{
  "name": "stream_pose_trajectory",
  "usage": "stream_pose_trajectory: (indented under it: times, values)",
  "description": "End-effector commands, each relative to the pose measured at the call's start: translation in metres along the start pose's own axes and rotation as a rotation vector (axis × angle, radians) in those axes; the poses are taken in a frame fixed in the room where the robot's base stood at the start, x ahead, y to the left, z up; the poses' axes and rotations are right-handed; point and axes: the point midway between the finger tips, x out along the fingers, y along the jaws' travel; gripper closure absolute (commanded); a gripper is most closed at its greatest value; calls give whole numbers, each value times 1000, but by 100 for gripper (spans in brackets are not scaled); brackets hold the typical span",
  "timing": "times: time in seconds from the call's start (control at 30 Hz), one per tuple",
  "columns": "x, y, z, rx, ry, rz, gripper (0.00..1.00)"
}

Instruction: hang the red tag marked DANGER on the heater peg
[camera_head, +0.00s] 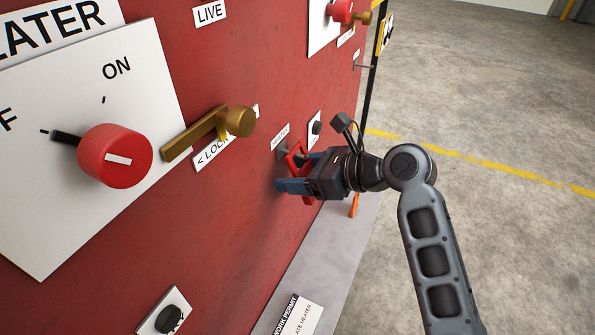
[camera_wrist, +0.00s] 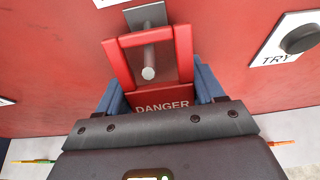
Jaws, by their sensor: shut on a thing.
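My gripper (camera_head: 292,172) is shut on the red DANGER tag (camera_wrist: 165,98), its blue fingers on either side of the tag's body. The tag also shows in the head view (camera_head: 297,157), partly hidden by the gripper. Its open red loop points up toward the wall. The grey heater peg (camera_wrist: 148,62) sticks out from a small plate on the red panel. In the wrist view its round tip lies inside the loop's opening. The loop's top bar crosses near the peg's root. I cannot tell how far the peg passes through the loop.
A TRY button (camera_wrist: 300,40) is right of the peg. The red knob (camera_head: 115,155) and brass lever (camera_head: 212,132) jut out on the left. A work permit sheet (camera_head: 298,315) lies on the grey ledge below. Open floor is to the right.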

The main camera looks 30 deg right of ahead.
Motion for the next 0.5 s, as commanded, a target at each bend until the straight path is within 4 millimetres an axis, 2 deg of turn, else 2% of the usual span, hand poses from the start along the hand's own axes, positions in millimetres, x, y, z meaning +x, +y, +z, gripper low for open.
stream_pose_trajectory:
  times: [0.03,0.07,0.33,0.5]
  values:
    - [0,0,0,0,0,0,66]
    - [0,0,0,0,0,0,30]
    - [0,0,0,0,0,0,4]
    - [0,0,0,0,0,0,3]
